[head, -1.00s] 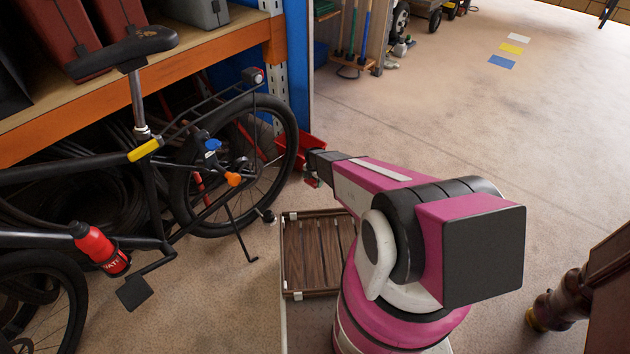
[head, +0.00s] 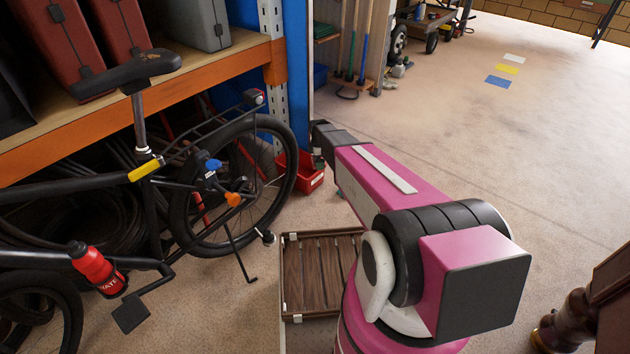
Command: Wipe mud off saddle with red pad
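The black bicycle saddle (head: 125,72) sits on its seatpost at the upper left in the head view. Brown marks (head: 158,57) show on the saddle's wide rear end; I cannot tell for sure that they are mud. My pink arm stretches away from me, and my gripper (head: 318,160) hangs at its far end, right of the rear wheel and well apart from the saddle. The fingers are small and dark, partly hidden by the arm, so their opening is unclear. I cannot make out a red pad.
The black bicycle (head: 155,215) stands before an orange-edged shelf (head: 130,113) holding red and grey cases. A red bin (head: 308,178) lies behind my gripper. A slatted wooden crate (head: 318,236) is below my arm. Open floor lies to the right.

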